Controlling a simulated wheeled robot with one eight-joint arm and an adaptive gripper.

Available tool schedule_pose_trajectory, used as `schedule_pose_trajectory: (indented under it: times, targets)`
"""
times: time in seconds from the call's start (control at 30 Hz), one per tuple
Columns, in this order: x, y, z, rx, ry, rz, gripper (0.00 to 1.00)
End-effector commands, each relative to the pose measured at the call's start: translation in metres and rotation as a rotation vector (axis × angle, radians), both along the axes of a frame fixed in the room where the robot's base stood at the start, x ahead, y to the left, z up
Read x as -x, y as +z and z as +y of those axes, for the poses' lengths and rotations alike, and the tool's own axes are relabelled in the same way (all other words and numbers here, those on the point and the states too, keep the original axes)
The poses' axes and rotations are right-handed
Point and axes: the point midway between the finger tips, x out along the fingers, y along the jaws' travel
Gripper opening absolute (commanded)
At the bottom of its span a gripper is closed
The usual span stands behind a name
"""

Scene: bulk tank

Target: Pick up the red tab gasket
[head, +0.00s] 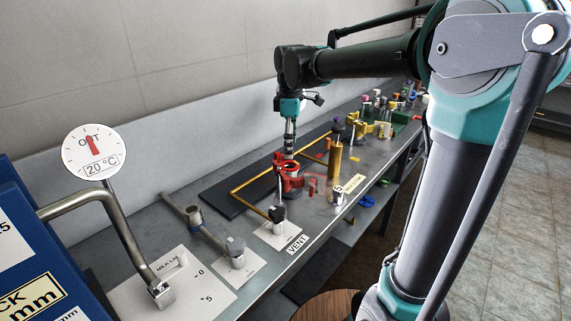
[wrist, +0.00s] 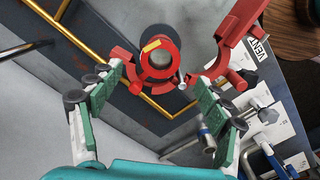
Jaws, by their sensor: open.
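The red cluster also shows in the head view (head: 291,184), low over the bench. My gripper (wrist: 158,80) is open and empty, its green-padded fingers on either side of the ring's near edge.
A red open clamp (wrist: 232,45) lies right of the ring. Yellow pipe (head: 246,182) runs around the spot, and a brass post (head: 335,155) stands to its right. Labelled white plates with valves (head: 279,233) line the bench's near side. Several small coloured parts stand farther back.

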Motion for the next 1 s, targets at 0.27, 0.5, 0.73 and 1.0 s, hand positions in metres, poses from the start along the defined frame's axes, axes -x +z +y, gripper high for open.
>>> schedule_pose_trajectory:
  times: [0.27,0.5,0.73,1.0]
  targets:
    - [0.000,-0.034,0.002,0.000,0.000,0.000,0.77]
    - [0.000,-0.052,0.002,0.000,0.000,0.000,0.77]
    - [0.000,-0.052,0.002,0.000,0.000,0.000,0.72]
    - [0.000,-0.052,0.002,0.000,0.000,0.000,0.38]
